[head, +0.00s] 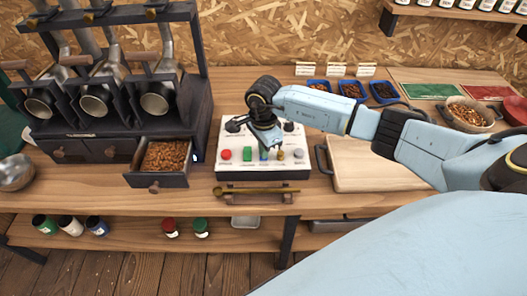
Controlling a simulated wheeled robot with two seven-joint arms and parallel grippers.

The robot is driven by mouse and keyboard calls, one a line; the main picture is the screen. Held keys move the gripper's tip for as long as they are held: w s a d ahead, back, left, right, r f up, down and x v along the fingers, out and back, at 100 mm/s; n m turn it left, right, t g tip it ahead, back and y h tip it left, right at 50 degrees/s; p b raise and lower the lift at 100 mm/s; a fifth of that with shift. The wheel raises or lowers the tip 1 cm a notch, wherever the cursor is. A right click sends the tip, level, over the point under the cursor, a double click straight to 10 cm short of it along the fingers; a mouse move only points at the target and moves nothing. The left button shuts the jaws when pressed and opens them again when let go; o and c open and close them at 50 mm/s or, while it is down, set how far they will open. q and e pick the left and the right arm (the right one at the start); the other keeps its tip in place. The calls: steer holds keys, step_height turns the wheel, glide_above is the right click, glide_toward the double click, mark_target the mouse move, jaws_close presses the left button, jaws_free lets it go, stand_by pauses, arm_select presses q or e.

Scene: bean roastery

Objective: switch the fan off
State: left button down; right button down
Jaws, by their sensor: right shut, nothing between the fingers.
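A white control box (233,170) stands on the wooden counter below the middle of the head view. The labels are too small to read, so I cannot tell which control is the fan's. My right gripper (269,152) points down over the box's middle, shut and empty, close to the blue control. I cannot tell whether it touches. My left gripper is out of view.
An open drawer of beans (163,156) juts out at the left below the dark roaster rack (195,100). A wooden board (375,172) lies right of the box. Blue trays (351,90) of beans stand behind.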

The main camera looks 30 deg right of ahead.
steer(key=shift+f, duration=0.25)
steer(key=shift+r+p, duration=0.5)
steer(key=shift+r, duration=0.35)
steer(key=shift+r+p, duration=1.7)
steer(key=shift+r, duration=1)
